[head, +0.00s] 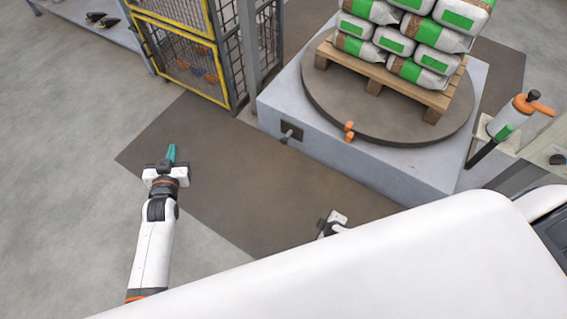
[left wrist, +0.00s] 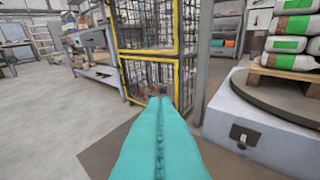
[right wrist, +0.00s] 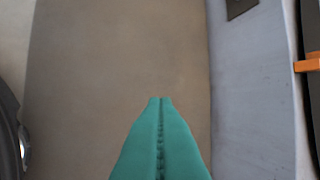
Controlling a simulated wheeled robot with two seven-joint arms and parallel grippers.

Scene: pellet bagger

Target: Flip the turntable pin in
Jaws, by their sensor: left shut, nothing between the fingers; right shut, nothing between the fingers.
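The round turntable (head: 318,100) sits on a pale grey base (head: 390,165). A dark plate with a small metal lever (head: 290,132) is on the base's front face, probably the pin; it also shows in the left wrist view (left wrist: 243,137). An orange block pair (head: 349,131) is at the turntable's front edge. My left gripper (head: 172,152) has teal fingers, shut and empty, left of the base and apart from it. My right gripper (right wrist: 160,100) is shut and empty in front of the base; in the head view my white body hides much of that arm.
A pallet (head: 385,78) of several white and green bags loads the turntable. A yellow-framed mesh cage (head: 190,55) stands behind left, beside a grey post (head: 247,50). A white canister with an orange handle (head: 510,115) is at right. Brown floor (head: 230,170) before the base is clear.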

